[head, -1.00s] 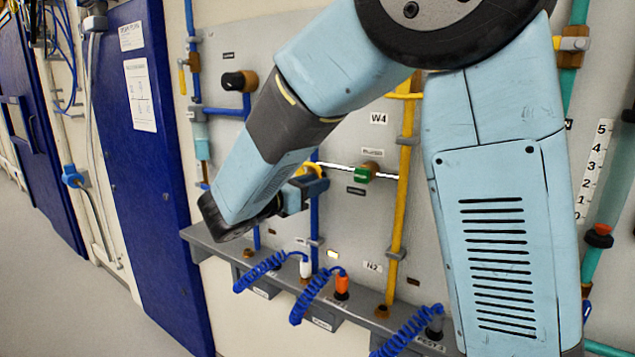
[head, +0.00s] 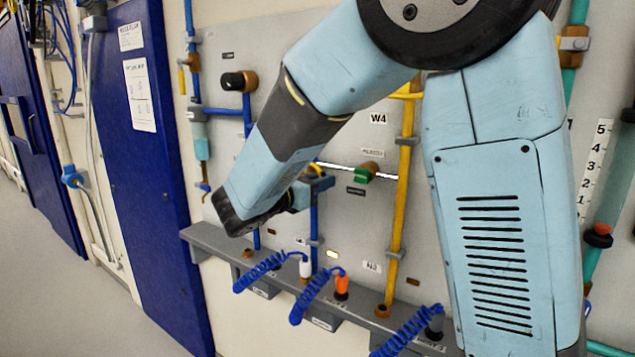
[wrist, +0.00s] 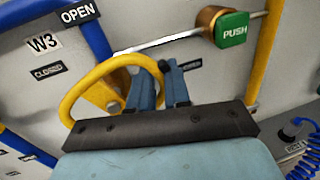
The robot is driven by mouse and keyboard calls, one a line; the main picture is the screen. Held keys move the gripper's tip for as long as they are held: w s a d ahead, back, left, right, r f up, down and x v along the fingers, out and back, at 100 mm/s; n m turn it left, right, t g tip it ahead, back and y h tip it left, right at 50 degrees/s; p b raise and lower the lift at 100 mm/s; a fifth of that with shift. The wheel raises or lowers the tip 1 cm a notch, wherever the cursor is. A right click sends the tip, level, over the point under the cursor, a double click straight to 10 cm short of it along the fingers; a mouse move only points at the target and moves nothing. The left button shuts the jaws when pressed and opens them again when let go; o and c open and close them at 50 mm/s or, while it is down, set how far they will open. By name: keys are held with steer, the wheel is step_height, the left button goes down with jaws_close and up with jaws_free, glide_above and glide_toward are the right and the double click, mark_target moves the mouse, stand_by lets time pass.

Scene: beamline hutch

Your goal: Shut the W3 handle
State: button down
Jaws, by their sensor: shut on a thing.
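The W3 handle (wrist: 85,88) is a yellow loop in the wrist view, beside the W3 label (wrist: 43,43). My gripper (wrist: 160,82) is shut on the right side of the loop, and its blue fingers hide part of the rim. An OPEN plate (wrist: 77,14) sits above left of the loop and a CLOSED plate (wrist: 47,72) to its left. In the head view my gripper (head: 312,190) is at the panel over the blue pipe. My forearm and gripper hide most of the handle there.
A grey ledge (head: 225,246) with coiled blue hoses (head: 315,295) runs below. Open floor (head: 75,290) lies at lower left.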

steer(key=shift+f+m+y, duration=0.2)
steer(key=shift+f+m, duration=0.3)
steer(key=shift+m, duration=0.55)
steer(key=shift+f+m+y, duration=0.2)
steer(key=shift+f+m, duration=0.3)
steer(key=shift+m, duration=0.55)
steer(key=c, duration=1.3)
jaws_free()
steer(key=shift+c, duration=0.2)
steer(key=shift+a, duration=0.15)
steer(key=v, duration=1.3)
steer(key=shift+s+a, duration=0.15)
steer(key=shift+a, duration=0.15)
